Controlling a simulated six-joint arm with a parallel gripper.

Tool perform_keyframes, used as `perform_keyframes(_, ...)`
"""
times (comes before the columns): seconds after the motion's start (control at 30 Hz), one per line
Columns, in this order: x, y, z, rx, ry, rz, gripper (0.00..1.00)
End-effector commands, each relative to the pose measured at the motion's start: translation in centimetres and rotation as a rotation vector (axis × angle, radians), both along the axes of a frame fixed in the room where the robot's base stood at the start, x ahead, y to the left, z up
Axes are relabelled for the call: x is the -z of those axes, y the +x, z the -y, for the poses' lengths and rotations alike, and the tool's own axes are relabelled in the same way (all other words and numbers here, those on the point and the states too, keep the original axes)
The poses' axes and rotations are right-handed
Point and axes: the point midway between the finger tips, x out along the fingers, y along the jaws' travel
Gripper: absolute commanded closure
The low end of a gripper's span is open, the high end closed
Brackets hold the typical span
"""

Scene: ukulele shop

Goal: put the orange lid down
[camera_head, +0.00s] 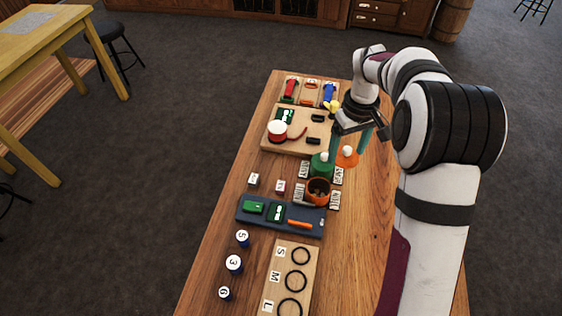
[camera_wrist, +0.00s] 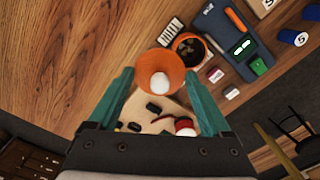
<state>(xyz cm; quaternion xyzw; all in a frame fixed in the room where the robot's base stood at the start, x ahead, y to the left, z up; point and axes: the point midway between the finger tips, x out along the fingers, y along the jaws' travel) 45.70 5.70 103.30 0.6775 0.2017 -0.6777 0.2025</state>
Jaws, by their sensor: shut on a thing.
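The orange lid (camera_head: 347,160) with a white knob hangs between the teal fingers of my gripper (camera_head: 348,148). In the wrist view my gripper (camera_wrist: 158,76) is shut on the orange lid (camera_wrist: 158,64), with a finger on either side. An open orange pot (camera_head: 319,191) with dark contents stands on the table to the front left of the lid; it also shows in the wrist view (camera_wrist: 188,48). A green pot with a green lid (camera_head: 321,167) and white knob stands just left of the orange lid. It is hidden in the wrist view.
A light board (camera_head: 268,143) with a red-and-white round thing lies behind the pots. Small labelled cards surround the pots. A blue tray (camera_head: 240,215) with green devices lies in front. The wooden table (camera_head: 362,210) is clear right of the pots.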

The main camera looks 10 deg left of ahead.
Motion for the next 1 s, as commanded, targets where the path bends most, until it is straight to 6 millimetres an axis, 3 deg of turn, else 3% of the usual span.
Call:
perform_keyframes(0.1, 1.6, 2.5, -4.0, 0.095, 0.000, -0.002, 0.69)
perform_keyframes(0.2, 2.4, 3.7, -6.3, 0.158, 0.000, -0.001, 0.69)
perform_keyframes(0.37, 4.3, 4.3, -9.7, 0.186, 0.000, -0.002, 0.69)
perform_keyframes(0.63, 8.7, 4.9, -17.1, 0.187, 0.002, -0.001, 0.69)
perform_keyframes(0.83, 10.4, 5.1, -18.8, 0.188, 0.001, 0.000, 0.69)
perform_keyframes(1.0, 13.5, 5.0, -18.8, 0.188, 0.001, -0.002, 0.69)
